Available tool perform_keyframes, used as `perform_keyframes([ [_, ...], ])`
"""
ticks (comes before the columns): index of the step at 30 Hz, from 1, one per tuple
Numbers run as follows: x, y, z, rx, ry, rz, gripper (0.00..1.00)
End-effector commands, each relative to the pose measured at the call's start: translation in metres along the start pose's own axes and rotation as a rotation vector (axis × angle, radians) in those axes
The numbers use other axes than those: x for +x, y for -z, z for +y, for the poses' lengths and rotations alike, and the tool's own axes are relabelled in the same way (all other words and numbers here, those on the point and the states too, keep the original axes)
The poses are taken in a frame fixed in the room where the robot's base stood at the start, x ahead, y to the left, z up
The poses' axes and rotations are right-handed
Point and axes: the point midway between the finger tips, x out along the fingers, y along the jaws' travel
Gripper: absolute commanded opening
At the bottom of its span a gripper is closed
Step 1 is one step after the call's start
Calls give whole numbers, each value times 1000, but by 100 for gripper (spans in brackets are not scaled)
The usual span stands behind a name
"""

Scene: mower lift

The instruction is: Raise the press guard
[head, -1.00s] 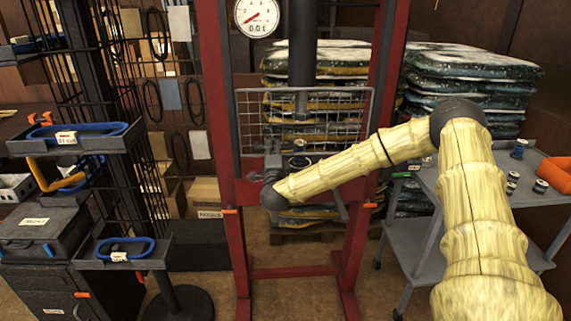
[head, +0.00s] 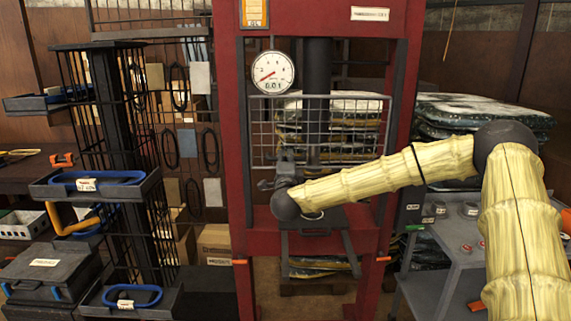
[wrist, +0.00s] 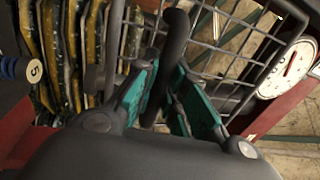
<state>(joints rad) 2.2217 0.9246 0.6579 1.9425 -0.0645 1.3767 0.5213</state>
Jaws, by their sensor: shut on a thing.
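The press guard (head: 335,131) is a grey wire mesh in a dark frame, between the red uprights of the press (head: 237,150). Its top edge is just below the round gauge (head: 271,72). My gripper (head: 284,163) is at the lower left of the guard, partly hidden behind my arm's dark joint. In the wrist view the teal fingers of my gripper (wrist: 161,92) are shut on a dark curved bar, the guard handle (wrist: 176,32). The guard mesh (wrist: 225,55) lies behind it. The gauge (wrist: 288,70) is at the right.
A dark rack with trays (head: 92,184) stands left of the press. A grey cart (head: 462,240) stands to the right, partly behind my arm. Stacked bags (head: 480,112) are behind. The press bed (head: 322,220) lies below the guard.

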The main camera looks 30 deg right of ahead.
Motion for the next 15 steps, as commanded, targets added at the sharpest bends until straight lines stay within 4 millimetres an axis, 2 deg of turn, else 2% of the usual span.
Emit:
perform_keyframes([
  [7,1,0,-3,1,4,0,0],
  [8,1,0,-3,2,4,0,15],
  [11,1,0,-2,1,3,0,33],
  [15,0,0,-1,1,2,0,35],
])
